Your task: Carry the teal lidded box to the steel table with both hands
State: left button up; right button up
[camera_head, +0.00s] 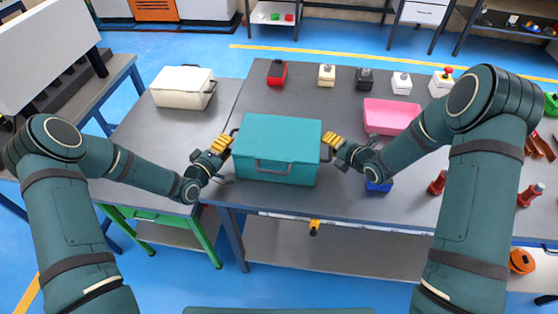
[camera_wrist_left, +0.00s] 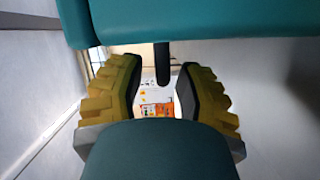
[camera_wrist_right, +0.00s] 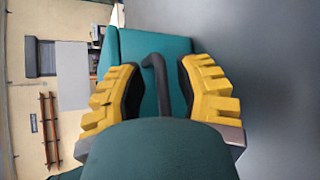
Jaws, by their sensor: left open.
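The teal lidded box (camera_head: 277,140) is near the front edge of the grey table (camera_head: 310,95), upright and level. It has dark side handles and a dark front latch or handle. My left gripper (camera_head: 221,145) is at its left side; in the left wrist view the dark handle (camera_wrist_left: 162,62) lies between the parted fingers. My right gripper (camera_head: 333,139) is at its right side; in the right wrist view its fingers are apart, with the handle (camera_wrist_right: 158,80) between them. Neither gripper is visibly clamped. The box's underside is hidden.
A cream lidded box (camera_head: 183,88) stands on the table to the left. A pink tray (camera_head: 390,116), several small devices at the back, a blue item (camera_head: 379,185) and red bottles (camera_head: 437,183) stand on the grey table. Clear surface lies behind the teal box.

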pick_arm(q)
jog(key=v, duration=0.6)
jog(key=shift+s+a, duration=0.15)
jog(key=shift+s, duration=0.2)
jog(key=shift+s+a+r, duration=0.1)
jog(key=shift+s+a, duration=0.05)
jog(key=shift+s, duration=0.1)
pick_arm(e)
jog(key=shift+s, duration=0.1)
jog(key=v, duration=1.2)
